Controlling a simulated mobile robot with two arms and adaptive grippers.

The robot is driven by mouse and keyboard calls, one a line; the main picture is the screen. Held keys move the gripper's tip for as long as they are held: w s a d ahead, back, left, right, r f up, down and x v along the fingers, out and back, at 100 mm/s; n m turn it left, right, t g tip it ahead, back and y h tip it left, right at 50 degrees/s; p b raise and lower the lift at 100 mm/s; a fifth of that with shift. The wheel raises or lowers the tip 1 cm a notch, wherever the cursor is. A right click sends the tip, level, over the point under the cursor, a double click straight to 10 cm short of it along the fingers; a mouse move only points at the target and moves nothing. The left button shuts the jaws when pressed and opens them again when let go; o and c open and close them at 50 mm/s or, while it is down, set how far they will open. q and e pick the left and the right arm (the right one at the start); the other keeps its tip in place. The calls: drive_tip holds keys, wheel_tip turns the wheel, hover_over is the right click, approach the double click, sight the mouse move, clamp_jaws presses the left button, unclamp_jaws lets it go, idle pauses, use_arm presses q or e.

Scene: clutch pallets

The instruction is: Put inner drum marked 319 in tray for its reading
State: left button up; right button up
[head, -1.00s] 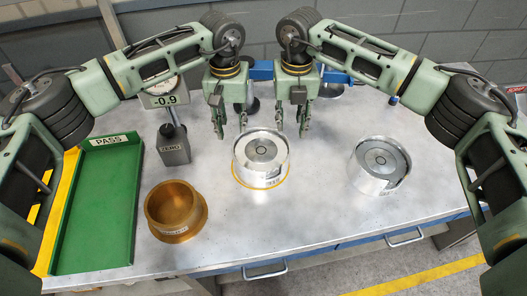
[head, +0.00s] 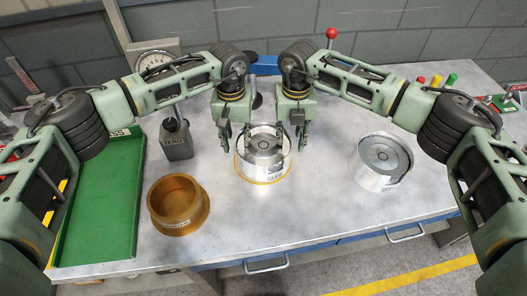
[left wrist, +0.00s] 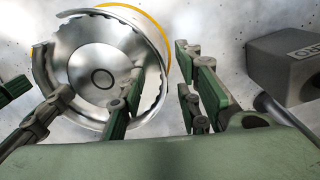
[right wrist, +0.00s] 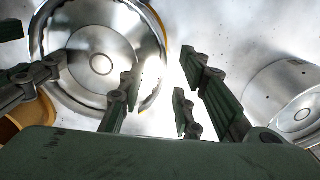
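A silver drum (head: 263,166) with a ringed hub stands in a thin yellow ring at the table's middle. A second silver drum (head: 380,162) stands to the right. Any number on either is too small to read. My left gripper (head: 235,148) is open at the middle drum's left rim. My right gripper (head: 292,144) is open at its right rim. The middle drum shows between and under the fingers in the left wrist view (left wrist: 84,60) and the right wrist view (right wrist: 88,40); contact cannot be told. The green tray (head: 100,205), marked PASS earlier, lies at left.
A brass flanged cup (head: 176,203) stands between tray and middle drum. A dark block marked ZERO (head: 176,141) stands behind it, below a gauge (head: 158,54) partly hidden by my left arm. A red-knobbed post (head: 331,34) stands at the back. The front right table is clear.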

use_arm(q)
drive_tip(key=shift+c, duration=0.4)
use_arm(e)
drive_tip(key=shift+c, duration=0.4)
use_arm(q)
clamp_jaws()
use_arm(e)
clamp_jaws()
use_arm(q)
drive_tip(key=shift+d, duration=0.1)
use_arm(e)
drive_tip(key=shift+a, duration=0.1)
